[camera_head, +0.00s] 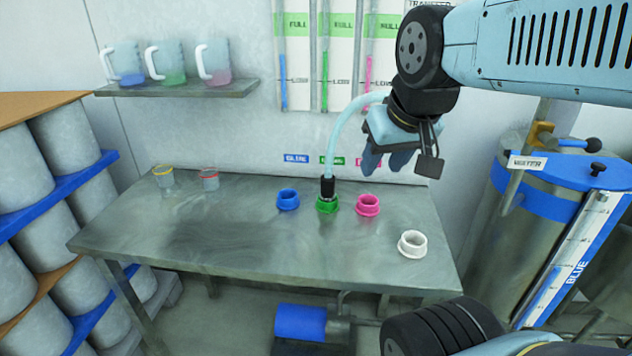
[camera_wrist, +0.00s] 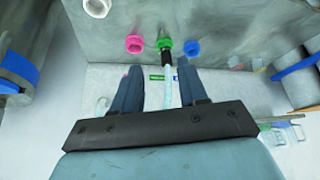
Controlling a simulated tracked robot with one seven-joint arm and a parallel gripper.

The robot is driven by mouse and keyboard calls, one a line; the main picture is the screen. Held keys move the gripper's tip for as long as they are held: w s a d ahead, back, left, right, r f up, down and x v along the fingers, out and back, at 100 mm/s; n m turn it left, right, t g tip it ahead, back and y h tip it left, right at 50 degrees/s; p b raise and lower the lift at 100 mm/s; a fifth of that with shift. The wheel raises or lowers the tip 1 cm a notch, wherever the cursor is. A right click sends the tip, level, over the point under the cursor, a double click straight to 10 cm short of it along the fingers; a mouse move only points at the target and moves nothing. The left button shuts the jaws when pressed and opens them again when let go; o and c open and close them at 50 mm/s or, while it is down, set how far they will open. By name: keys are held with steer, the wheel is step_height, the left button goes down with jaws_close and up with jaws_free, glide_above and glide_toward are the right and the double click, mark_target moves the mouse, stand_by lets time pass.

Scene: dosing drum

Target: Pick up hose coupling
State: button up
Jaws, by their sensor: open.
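The hose coupling (camera_head: 327,187) is a black cylinder at the end of a pale blue hose (camera_head: 345,122). It stands upright at the green port (camera_head: 327,205) on the metal table (camera_head: 180,232). In the wrist view the coupling (camera_wrist: 167,59) shows at the green port (camera_wrist: 164,44), just beyond the space between my fingers. My gripper (camera_head: 387,162) is open and empty, above and to the right of the coupling in the head view. In the wrist view my gripper (camera_wrist: 159,70) has its two dark fingers spread, with the hose between them in the picture. Contact cannot be told.
A blue port (camera_head: 288,200), a pink port (camera_head: 368,205) and a white port (camera_head: 412,244) sit on the table. Two small cups (camera_head: 208,179) stand at the table's left. A shelf (camera_head: 180,89) holds jugs. A steel drum (camera_head: 525,210) stands at right. The table's front left is clear.

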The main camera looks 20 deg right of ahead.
steer(key=shift+w, duration=0.2)
steer(key=o, duration=0.3)
steer(key=shift+w+r+m, duration=0.1)
steer(key=shift+w+m, duration=0.1)
steer(key=shift+m, duration=0.1)
steer(key=shift+o, duration=0.8)
steer(key=shift+w+d+m, duration=0.1)
steer(key=shift+w+m, duration=0.3)
steer(key=shift+o, duration=0.7)
steer(key=w+f+m+y, duration=0.1)
steer(key=w+m, duration=0.6)
steer(key=m, duration=0.1)
steer(key=m+g, duration=0.2)
steer(key=m, duration=2)
glide_toward(329, 177)
steer(key=shift+y, duration=0.4)
steer(key=x, duration=1.1)
steer(key=shift+w+d+f, duration=0.2)
steer(key=shift+d+f, duration=0.05)
steer(key=shift+d, duration=0.1)
